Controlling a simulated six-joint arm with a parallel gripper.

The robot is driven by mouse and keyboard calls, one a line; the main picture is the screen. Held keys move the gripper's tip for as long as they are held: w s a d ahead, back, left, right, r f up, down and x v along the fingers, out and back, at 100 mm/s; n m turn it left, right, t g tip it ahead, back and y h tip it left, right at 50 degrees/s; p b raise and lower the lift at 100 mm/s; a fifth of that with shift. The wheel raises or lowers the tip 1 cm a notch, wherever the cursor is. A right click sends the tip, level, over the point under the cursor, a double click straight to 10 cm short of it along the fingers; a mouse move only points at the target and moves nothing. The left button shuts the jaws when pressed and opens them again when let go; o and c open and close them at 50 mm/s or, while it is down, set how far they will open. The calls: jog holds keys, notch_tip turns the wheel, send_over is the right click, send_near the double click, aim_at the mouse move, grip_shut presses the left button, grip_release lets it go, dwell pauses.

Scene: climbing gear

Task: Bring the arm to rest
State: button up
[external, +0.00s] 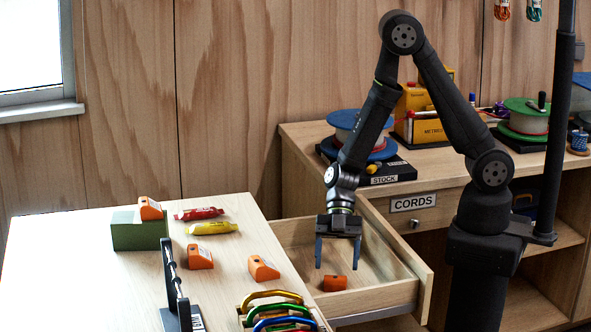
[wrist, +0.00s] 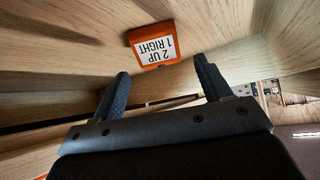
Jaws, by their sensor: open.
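My gripper (external: 338,252) points down over the open drawer (external: 380,299), its two fingers apart with nothing between them. In the wrist view my gripper (wrist: 160,90) is also open and empty. An orange block (external: 335,283) lies in the drawer just below the fingertips. In the wrist view this orange block (wrist: 134,36) shows a white label reading "2 UP 1 RIGHT", beyond the fingers and apart from them.
The table (external: 100,270) at left holds a green box (external: 139,232) with an orange block on top, other orange blocks, a red tube (external: 199,214), a yellow tube (external: 212,228) and coloured carabiners (external: 275,308). A shelf unit (external: 300,135) with spools stands behind the drawer.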

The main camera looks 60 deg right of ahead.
aim_at(336, 277)
jog(key=x, duration=0.4)
jog(key=shift+s+a+f, duration=0.1)
jog(key=shift+a+f, duration=0.05)
jog(key=shift+f, duration=0.2)
notch_tip(336, 277, up, 5)
jog(key=shift+f, duration=0.2)
jog(key=w+d+r, duration=0.4)
jog(key=d+r, duration=0.3)
jog(key=d, duration=0.4)
jog(key=w+d+r+m+t, duration=0.1)
jog(key=w+d+m+t, duration=0.1)
jog(key=w+m+t, duration=0.95)
jog(key=w+d+f+m+h, duration=0.3)
jog(key=w+d+m+h, duration=0.2)
jog(key=w+d, duration=0.7)
jog(key=shift+d+m, duration=1.05)
jog(key=shift+d, duration=0.6)
jog(key=shift+t, duration=0.25)
jog(key=shift+c, duration=0.2)
